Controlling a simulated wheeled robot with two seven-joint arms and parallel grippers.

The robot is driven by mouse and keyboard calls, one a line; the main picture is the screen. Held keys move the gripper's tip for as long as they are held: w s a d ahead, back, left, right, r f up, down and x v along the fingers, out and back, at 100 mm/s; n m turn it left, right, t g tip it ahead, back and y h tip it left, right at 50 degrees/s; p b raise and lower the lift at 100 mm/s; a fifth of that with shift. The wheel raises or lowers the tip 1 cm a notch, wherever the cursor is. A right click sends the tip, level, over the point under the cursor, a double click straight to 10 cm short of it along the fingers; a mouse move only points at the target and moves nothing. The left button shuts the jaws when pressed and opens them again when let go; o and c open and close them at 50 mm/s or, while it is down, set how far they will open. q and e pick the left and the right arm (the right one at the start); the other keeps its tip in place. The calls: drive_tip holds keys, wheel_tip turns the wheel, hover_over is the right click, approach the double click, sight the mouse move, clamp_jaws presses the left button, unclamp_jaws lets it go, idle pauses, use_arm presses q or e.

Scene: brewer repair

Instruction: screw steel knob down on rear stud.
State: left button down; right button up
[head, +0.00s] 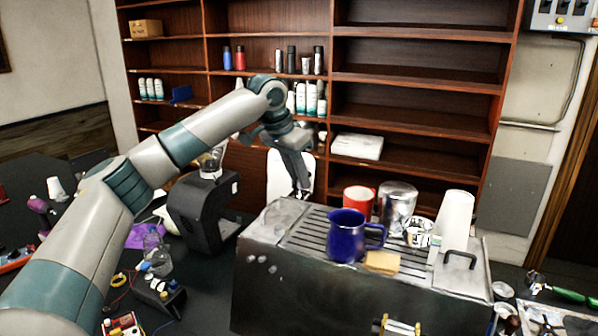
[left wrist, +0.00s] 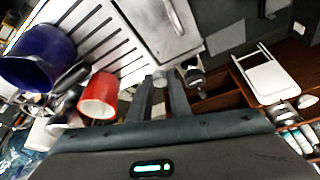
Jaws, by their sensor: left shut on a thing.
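My left gripper (head: 301,190) points down behind the back left corner of the brewer (head: 300,285). In the left wrist view its two fingers (left wrist: 162,84) are closed around a small grey metal piece, which looks like the steel knob (left wrist: 160,77). A dark round knob with a pale ring (left wrist: 193,76) stands just right of the fingertips in that view, apart from them. The rear stud cannot be made out; the fingers and the knob cover that spot. In the head view the knob is too small to tell. My right gripper is in neither view.
On the brewer's top stand a blue mug (head: 346,236), a red mug (head: 358,201), a steel canister (head: 397,205), white cups (head: 456,220) and a sponge (head: 382,262). A black machine (head: 197,210) stands left of the brewer. Shelves (head: 420,72) rise behind.

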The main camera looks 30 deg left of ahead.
sight(300, 189)
use_arm(q)
drive_tip(key=shift+f, duration=2.1)
drive_tip(key=n, duration=0.1)
drive_tip(key=n+y, duration=0.1)
drive_tip(key=n, duration=0.1)
drive_tip(key=n+y, duration=0.1)
drive_tip(key=n, duration=0.1)
drive_tip(key=shift+d, duration=0.25)
drive_tip(key=shift+n, duration=0.4)
drive_tip(key=n, duration=0.1)
drive_tip(key=n+y, duration=0.1)
drive_tip(key=n, duration=0.2)
drive_tip(key=shift+d+y, duration=0.25)
drive_tip(key=shift+y, duration=0.15)
drive_tip(key=shift+w+a+n+g, duration=0.1)
drive_tip(key=shift+n+g, duration=0.3)
drive_tip(key=shift+n, duration=0.4)
